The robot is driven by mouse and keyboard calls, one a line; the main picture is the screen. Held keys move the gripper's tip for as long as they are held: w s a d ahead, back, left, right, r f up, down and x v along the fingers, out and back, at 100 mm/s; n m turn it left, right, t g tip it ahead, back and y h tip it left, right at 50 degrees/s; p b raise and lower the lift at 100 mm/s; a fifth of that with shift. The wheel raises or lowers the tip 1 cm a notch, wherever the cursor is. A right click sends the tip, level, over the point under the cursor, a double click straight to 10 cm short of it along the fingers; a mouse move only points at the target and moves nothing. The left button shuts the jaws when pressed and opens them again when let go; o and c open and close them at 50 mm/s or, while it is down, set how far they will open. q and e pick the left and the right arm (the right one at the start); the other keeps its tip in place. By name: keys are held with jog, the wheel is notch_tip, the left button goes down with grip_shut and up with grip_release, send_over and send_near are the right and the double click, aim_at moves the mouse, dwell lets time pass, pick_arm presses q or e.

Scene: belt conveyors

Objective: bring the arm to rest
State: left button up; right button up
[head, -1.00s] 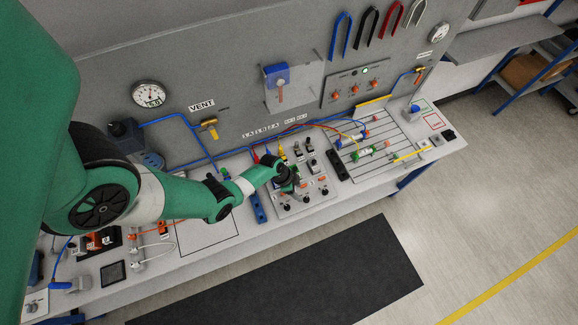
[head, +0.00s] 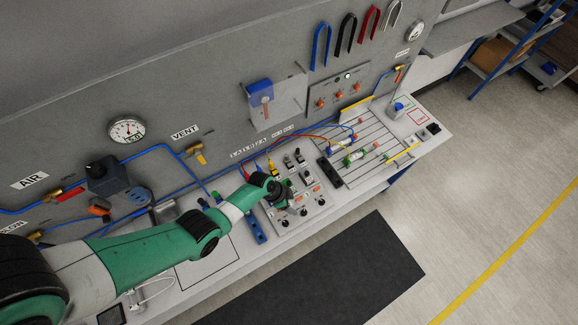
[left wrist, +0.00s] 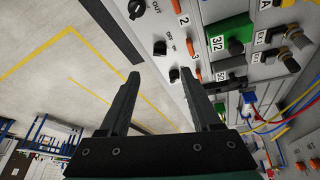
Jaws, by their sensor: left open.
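My left arm (head: 150,250) comes in from the lower left in the head view and reaches over the bench to the control panel (head: 312,200). The left gripper is small there and partly hidden behind its wrist. In the left wrist view my left gripper (left wrist: 160,98) has its two dark fingers spread apart with nothing between them. Beyond the fingers are the panel's edge and the floor. A green block (left wrist: 232,36) and dark knobs (left wrist: 174,74) on the panel lie close by. The right gripper does not show.
A rack plate with small cylinders (head: 375,135) and loose tubes is right of the panel. The upright back panel has a gauge (head: 126,129), a blue-topped unit (head: 260,90) and hanging U-shaped tools (head: 347,35). A dark mat (head: 330,275) lies on the clear floor in front.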

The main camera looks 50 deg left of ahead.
pick_arm(q)
jog(key=w+d+r+m+t, duration=0.1)
jog(key=w+d+r+t, duration=0.15)
jog(key=w+r, duration=0.7)
jog(key=w+d+r+m+t, duration=0.1)
jog(key=w+r+m+t, duration=0.15)
jog(key=w+r, duration=0.75)
jog(key=w+d+r+t, duration=0.1)
jog(key=w+r+t, duration=0.15)
jog(key=r, duration=0.85)
jog(key=w+d+r+t, duration=0.1)
jog(key=d+r+t, duration=0.15)
jog(key=r, duration=0.95)
jog(key=s+d+r+n+t, duration=0.1)
jog(key=s+r+t, duration=0.3)
jog(key=r, duration=1)
jog(key=s+r+n+t, duration=0.1)
jog(key=s+r+t, duration=0.3)
jog(key=r, duration=0.9)
jog(key=s+a+r+n+t, duration=0.2)
jog(key=s+r+n+t, duration=0.3)
jog(key=s+r, duration=0.8)
jog(key=shift+s+n+t+y, duration=0.35)
jog(key=shift+s+n, duration=0.2)
jog(key=shift+s, duration=0.6)
